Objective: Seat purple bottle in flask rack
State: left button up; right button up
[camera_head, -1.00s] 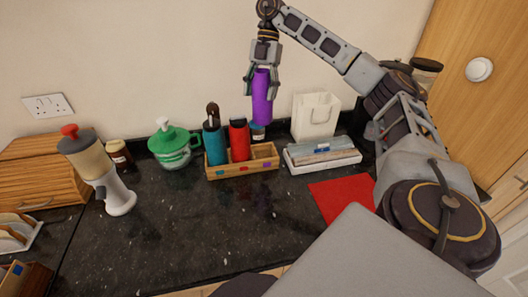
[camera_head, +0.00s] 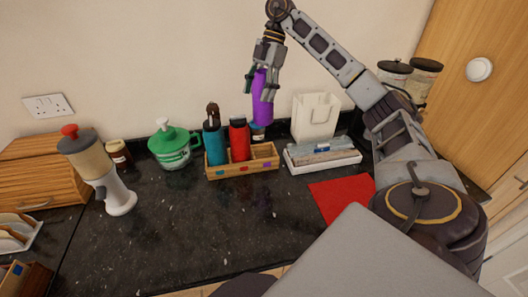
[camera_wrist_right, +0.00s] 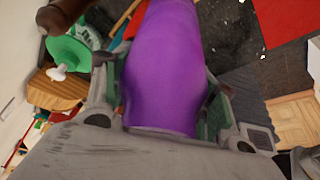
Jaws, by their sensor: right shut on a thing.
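The purple bottle (camera_head: 262,100) is in my right gripper (camera_head: 262,84), held in the air above the right part of the flask rack and slightly tilted. In the right wrist view the purple bottle (camera_wrist_right: 165,65) fills the middle between the fingers. The wooden flask rack (camera_head: 240,170) stands on the dark counter. A teal bottle (camera_head: 214,147) stands in its left compartment and a red bottle (camera_head: 239,140) in the one beside it. The right compartment looks empty. My left gripper is not in view.
A small jar (camera_head: 258,132) stands behind the rack. A white tray with a box (camera_head: 322,155), a white bag (camera_head: 315,117) and a red cloth (camera_head: 341,197) are to the right. The front counter is clear.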

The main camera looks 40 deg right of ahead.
jog(key=shift+m+t+h, duration=0.15)
jog(key=shift+m+t, duration=0.45)
jog(key=shift+m, duration=0.95)
jog(key=shift+m+t+h, duration=0.15)
jog(key=shift+m+t, duration=0.45)
jog(key=shift+m, duration=0.95)
send_over(260, 124)
jog(key=w+d, duration=0.2)
jog(key=shift+s+a+f+b, duration=0.1)
jog(key=shift+f+b, duration=0.1)
jog(key=shift+f, duration=1)
jog(key=shift+s+a+f+b, duration=0.1)
jog(key=shift+f+b, duration=0.1)
jog(key=shift+f, duration=1)
notch_tip(260, 124, down, 8)
jog(key=shift+r+b, duration=0.15)
jog(key=shift+b, duration=0.2)
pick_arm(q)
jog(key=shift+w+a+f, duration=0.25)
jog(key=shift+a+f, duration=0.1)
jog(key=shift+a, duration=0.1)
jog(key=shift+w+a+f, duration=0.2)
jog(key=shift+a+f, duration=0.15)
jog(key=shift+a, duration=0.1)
pick_arm(e)
jog(key=shift+w+f, duration=0.1)
jog(key=shift+f, duration=0.45)
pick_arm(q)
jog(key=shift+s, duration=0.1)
